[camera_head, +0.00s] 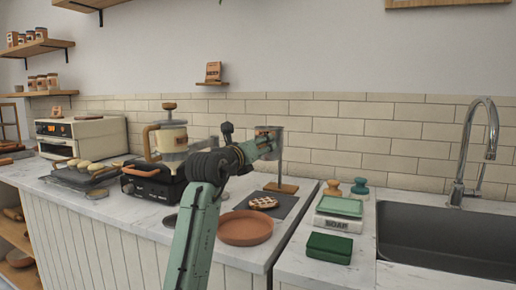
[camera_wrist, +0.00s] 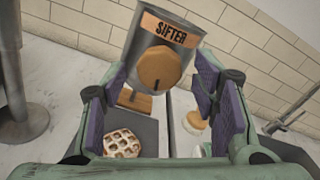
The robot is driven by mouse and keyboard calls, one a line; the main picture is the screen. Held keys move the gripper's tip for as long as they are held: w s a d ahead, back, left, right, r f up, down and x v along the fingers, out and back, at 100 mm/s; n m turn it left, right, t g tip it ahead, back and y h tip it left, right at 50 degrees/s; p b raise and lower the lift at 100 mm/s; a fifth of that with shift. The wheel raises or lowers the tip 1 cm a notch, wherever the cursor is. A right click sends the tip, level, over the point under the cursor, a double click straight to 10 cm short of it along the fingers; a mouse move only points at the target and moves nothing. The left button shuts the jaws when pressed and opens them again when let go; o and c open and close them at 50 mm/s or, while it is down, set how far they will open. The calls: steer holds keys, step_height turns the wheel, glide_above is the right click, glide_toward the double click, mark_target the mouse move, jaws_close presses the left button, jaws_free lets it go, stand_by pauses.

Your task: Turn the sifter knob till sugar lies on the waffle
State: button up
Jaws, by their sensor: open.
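The sifter (camera_wrist: 172,36) is a metal can with an orange label reading SIFTER. Its round orange-brown knob (camera_wrist: 158,69) has a dark mark at the lower edge. My gripper (camera_wrist: 161,84) is open, its purple pads on either side of and a little below the knob, with gaps to both sides. In the head view my gripper (camera_head: 266,146) is right at the sifter (camera_head: 277,131), largely covering it, and the knob is hidden. The waffle (camera_wrist: 123,143) lies on a dark mat below, with whitish patches on its grid; it also shows in the head view (camera_head: 263,202).
A wooden stand base (camera_head: 281,188) sits behind the waffle. A terracotta plate (camera_head: 245,228) is in front. A waffle iron (camera_head: 155,183) is at left.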

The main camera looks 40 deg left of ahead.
steer(key=v, duration=1.1)
steer(key=shift+s, duration=0.4)
steer(key=shift+d, duration=0.1)
